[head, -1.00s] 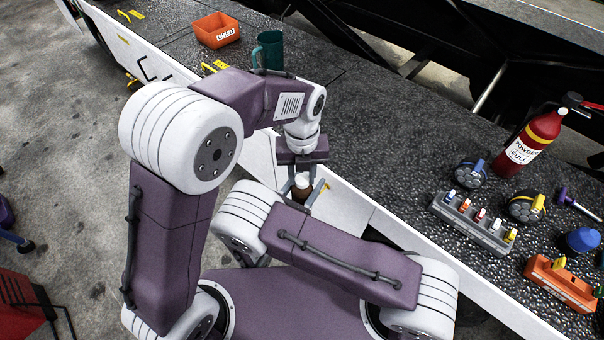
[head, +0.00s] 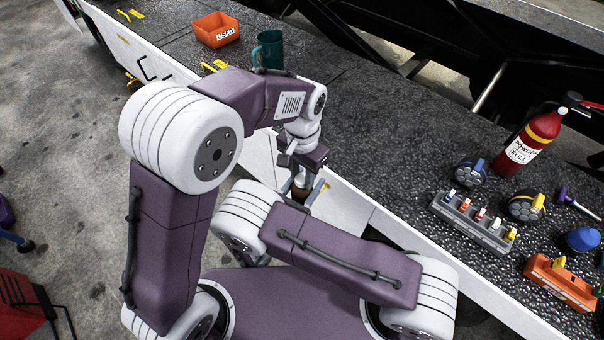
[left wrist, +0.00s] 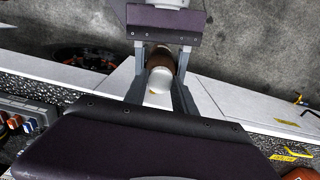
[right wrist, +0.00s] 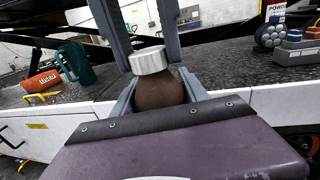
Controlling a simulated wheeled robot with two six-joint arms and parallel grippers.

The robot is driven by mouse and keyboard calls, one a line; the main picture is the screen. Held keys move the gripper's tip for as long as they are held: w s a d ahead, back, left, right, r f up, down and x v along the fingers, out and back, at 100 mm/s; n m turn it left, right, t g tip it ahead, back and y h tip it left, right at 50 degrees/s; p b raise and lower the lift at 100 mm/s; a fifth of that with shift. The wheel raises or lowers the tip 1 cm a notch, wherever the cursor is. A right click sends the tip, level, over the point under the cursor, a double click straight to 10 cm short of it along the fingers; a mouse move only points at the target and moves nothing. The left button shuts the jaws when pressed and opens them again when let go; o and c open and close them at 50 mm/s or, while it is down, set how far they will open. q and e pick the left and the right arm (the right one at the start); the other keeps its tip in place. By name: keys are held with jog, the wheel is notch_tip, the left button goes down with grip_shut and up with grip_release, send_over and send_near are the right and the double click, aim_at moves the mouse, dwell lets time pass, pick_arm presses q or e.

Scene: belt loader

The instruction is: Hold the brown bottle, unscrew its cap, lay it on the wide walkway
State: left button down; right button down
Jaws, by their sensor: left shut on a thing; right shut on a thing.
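The brown bottle (right wrist: 160,95) with its pale ribbed cap (right wrist: 148,60) is upright in the right wrist view. My right gripper (right wrist: 160,92) is shut on the bottle's body. My left gripper (right wrist: 143,50) comes from above, its fingers shut on the cap. The cap also shows in the left wrist view (left wrist: 159,80), with the brown bottle (left wrist: 160,55) beyond it. I cannot tell how far the cap is turned. In the head view, the bottle (head: 301,194) is partly hidden under my left gripper, beside the dark walkway (head: 365,140).
A teal mug (head: 270,50) and an orange bin marked USED (head: 216,30) stand on the far left of the dark surface. A red extinguisher (head: 533,142), a grey rack (head: 472,222) and an orange tool box (head: 560,284) stand right. The middle stretch is clear.

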pick_arm(q)
jog(key=n, duration=0.6)
jog(key=shift+w+n, duration=0.1)
jog(key=shift+n, duration=0.2)
jog(key=n, duration=0.3)
jog(key=shift+n, duration=0.3)
jog(key=n, duration=1.2)
jog(key=shift+r, duration=0.1)
jog(key=n, duration=0.4)
jog(key=shift+r, duration=0.2)
jog(key=shift+r, duration=0.9)
jog(key=shift+r, duration=0.1)
